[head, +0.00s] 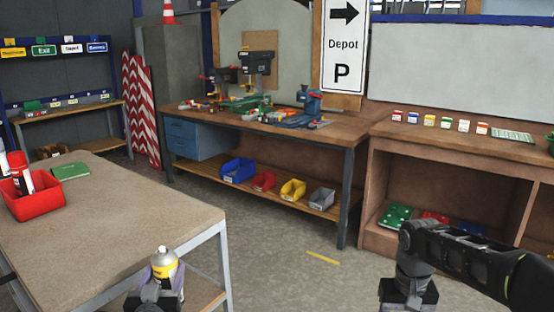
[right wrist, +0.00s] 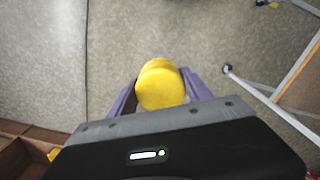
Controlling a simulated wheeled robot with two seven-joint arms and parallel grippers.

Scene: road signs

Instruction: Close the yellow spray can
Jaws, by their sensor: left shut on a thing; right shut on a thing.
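The spray can (head: 166,257) stands about upright at the bottom of the head view, with a pale shoulder, a yellow band and a small nozzle bare on top. My left gripper (head: 164,275) is shut around its body, beside the table edge. In the right wrist view, my right gripper (right wrist: 160,84) is shut on a round yellow cap (right wrist: 160,88) between its purple fingers. The cap is apart from the can, which does not show in that view. In the head view my right wrist is at the bottom right, with its fingers and the cap below the frame.
A workbench (head: 270,128) with tools and a wooden shelf unit (head: 385,150) stand behind. The floor between is clear.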

